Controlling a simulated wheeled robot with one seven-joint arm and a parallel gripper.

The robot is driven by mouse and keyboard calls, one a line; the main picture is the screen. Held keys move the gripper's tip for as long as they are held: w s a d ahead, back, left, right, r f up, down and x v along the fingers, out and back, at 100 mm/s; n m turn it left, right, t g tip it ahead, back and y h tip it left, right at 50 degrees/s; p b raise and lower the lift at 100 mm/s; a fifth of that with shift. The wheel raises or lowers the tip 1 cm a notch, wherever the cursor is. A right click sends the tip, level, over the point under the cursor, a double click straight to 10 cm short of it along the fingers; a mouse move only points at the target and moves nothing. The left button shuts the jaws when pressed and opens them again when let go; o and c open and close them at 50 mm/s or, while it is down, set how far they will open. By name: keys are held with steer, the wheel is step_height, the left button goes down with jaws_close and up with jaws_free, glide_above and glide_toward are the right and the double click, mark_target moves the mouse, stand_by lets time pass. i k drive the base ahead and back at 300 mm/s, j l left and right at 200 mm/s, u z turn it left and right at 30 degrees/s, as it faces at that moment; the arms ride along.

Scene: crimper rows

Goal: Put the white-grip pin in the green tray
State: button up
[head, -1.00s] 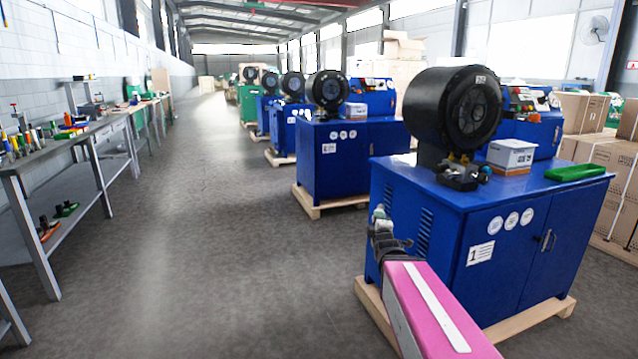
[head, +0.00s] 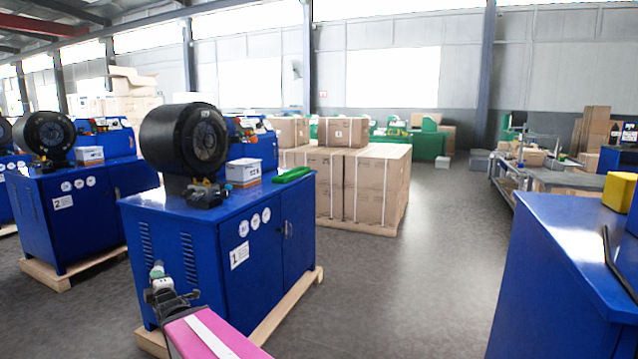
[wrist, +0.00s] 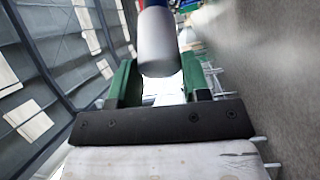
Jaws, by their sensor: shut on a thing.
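The white-grip pin (wrist: 157,45) shows in the wrist view as a thick pale cylinder between the green fingers of my gripper (wrist: 158,80). The gripper is shut on it; its far end is cut off by the picture's top edge. In the head view my gripper (head: 157,273) is small, in front of the blue cabinet marked 1 (head: 215,235), with a pale tip showing. The green tray (head: 293,174) lies flat on the right end of that cabinet's top, beyond and to the right of my gripper, well apart from it.
A black round crimper head (head: 185,138) and a white box (head: 243,172) stand on the same cabinet top, left of the tray. A wooden pallet (head: 290,305) juts out under the cabinet. Another blue cabinet (head: 560,270) is at the right; open floor (head: 410,260) lies between.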

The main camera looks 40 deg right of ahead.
mark_target(289, 175)
steer(key=k+j+z, duration=0.1)
steer(key=k+z, duration=0.15)
steer(key=k, duration=0.35)
steer(key=i+l+z, duration=0.2)
steer(key=i+l, duration=0.2)
steer(key=i+l+z, duration=0.15)
steer(key=i+l, duration=0.2)
steer(key=i+l+z, duration=0.2)
steer(key=i, duration=0.3)
steer(key=i+l+z, duration=0.15)
steer(key=i+l, duration=0.2)
steer(key=i, duration=0.15)
steer(key=i+l, duration=0.25)
